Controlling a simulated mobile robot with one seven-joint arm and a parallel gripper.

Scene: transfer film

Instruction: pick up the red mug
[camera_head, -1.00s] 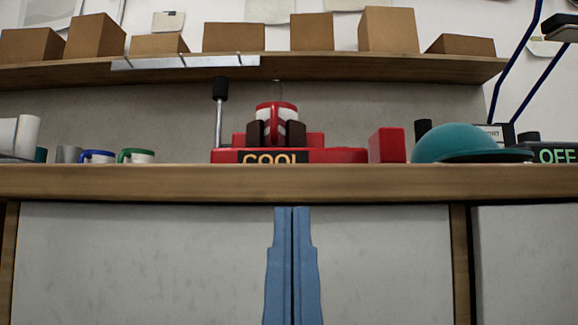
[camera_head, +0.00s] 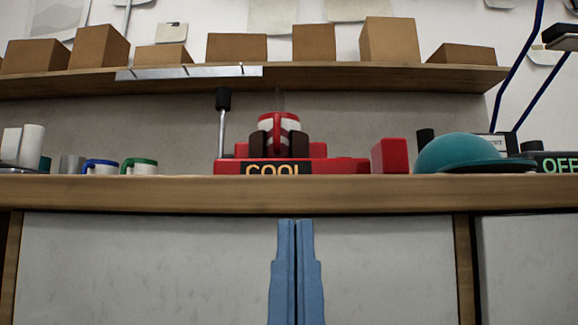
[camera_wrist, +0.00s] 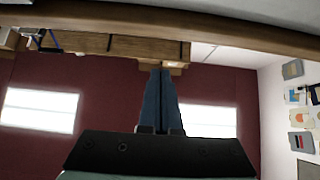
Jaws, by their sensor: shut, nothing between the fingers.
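The red mug (camera_head: 277,121), red and white with its handle facing me, stands upright in the dark holder of a red press-like machine (camera_head: 330,166) on the table. The machine carries a "COOL" sign (camera_head: 272,168), cut off at its lower edge by the table. My gripper (camera_head: 295,224) has two blue fingers pressed together, pointing up, empty. In the head view its tips lie below the tabletop edge, under the machine. The wrist view also shows the shut fingers (camera_wrist: 162,72) and no mug.
The wooden table edge (camera_head: 400,197) runs across above my fingers in the head view. A blue-rimmed mug (camera_head: 100,167) and a green-rimmed mug (camera_head: 139,166) stand at left. A red block (camera_head: 390,156) and a teal dome (camera_head: 460,149) stand at right. A shelf (camera_head: 330,80) with boxes hangs above.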

